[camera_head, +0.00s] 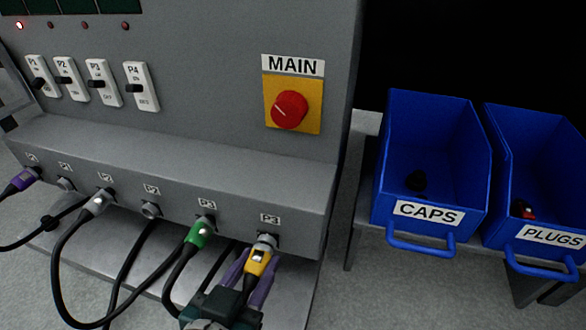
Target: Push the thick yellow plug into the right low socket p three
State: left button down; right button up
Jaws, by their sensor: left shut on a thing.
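The thick yellow plug (263,262) is at the right P3 socket (267,239), low at the right end of the grey panel's ledge. Its front end meets the socket's metal ring; how deep it sits I cannot tell. My left gripper (257,268) is shut on the yellow plug, with a purple finger on either side of it. My right gripper is not in view.
A green plug (199,233) sits in the left P3 socket close by, its black cable hanging near my gripper. Grey (98,203) and purple (22,181) plugs are further left. Blue CAPS (391,165) and PLUGS (499,170) bins stand right. A red MAIN knob (289,110) is above.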

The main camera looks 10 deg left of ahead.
pick_arm(q)
jog(key=shift+s, duration=0.1)
jog(key=shift+w, duration=1)
dwell(2.0)
jog(key=shift+c, duration=2.2)
grip_release()
